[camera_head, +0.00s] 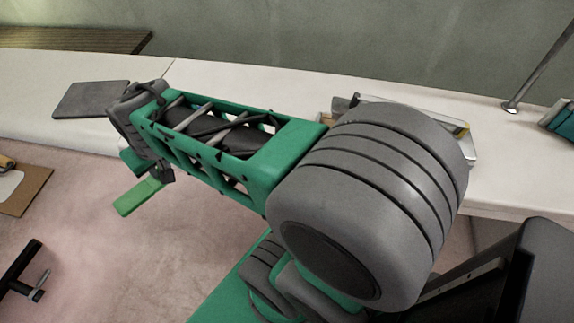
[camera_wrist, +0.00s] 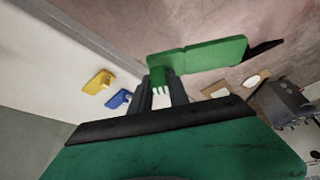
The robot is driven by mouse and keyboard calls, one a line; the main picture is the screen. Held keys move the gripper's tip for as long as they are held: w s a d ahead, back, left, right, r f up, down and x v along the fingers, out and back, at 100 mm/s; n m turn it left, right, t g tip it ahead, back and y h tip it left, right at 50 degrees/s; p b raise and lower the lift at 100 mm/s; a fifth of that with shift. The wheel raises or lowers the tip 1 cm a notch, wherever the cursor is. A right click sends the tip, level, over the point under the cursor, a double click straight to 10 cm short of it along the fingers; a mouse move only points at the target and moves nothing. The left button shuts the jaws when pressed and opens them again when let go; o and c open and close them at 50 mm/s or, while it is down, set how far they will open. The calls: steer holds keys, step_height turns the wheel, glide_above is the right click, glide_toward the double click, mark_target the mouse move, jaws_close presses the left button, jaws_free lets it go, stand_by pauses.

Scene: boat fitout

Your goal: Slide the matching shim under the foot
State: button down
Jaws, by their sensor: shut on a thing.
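My gripper (camera_wrist: 163,92) is shut on a green shim (camera_wrist: 205,58), a flat bar with a crosswise seam. In the head view the green shim (camera_head: 139,196) sticks out below the gripper (camera_head: 158,174), over the pinkish floor in front of the white bench. A yellow shim (camera_wrist: 97,82) and a blue shim (camera_wrist: 118,98) lie on a pale surface at the left in the wrist view. I cannot make out the foot in either view; my arm hides part of the bench.
A dark grey plate (camera_head: 92,99) lies on the white bench (camera_head: 210,75). A metal-edged object (camera_head: 458,135) is partly hidden behind my arm. A thin post (camera_head: 538,68) stands at the right. A brown board (camera_head: 36,188) and a black T-shaped tool (camera_head: 18,272) are at the left.

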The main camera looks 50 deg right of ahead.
steer(key=s+d+f+m+g+h, duration=0.25)
steer(key=s+d+m, duration=0.35)
steer(key=d+m, duration=0.3)
steer(key=s+d+f+m+g+h, duration=0.25)
steer(key=s+d+m, duration=0.4)
steer(key=d, duration=0.45)
steer(key=s+d+f+m+g+y, duration=0.1)
steer(key=s+d+m+g+y, duration=0.15)
steer(key=s+m, duration=0.5)
steer(key=s+d+f+m+g+y, duration=0.1)
steer(key=s+d+m, duration=0.3)
steer(key=s+m, duration=0.4)
steer(key=shift+n, duration=0.7)
steer(key=shift+w+d+f+b, duration=0.2)
steer(key=shift+w+d+f, duration=0.4)
steer(key=shift+d, duration=1.3)
steer(key=shift+w+d+f+b, duration=0.2)
steer(key=shift+w+d, duration=0.7)
steer(key=shift+d, duration=1)
steer(key=shift+w+d+f+b, duration=0.15)
steer(key=shift+w+d+f, duration=0.45)
steer(key=shift+d, duration=1.3)
steer(key=shift+w+r, duration=0.15)
steer(key=c, duration=1.2)
jaws_free()
steer(key=shift+o, duration=0.2)
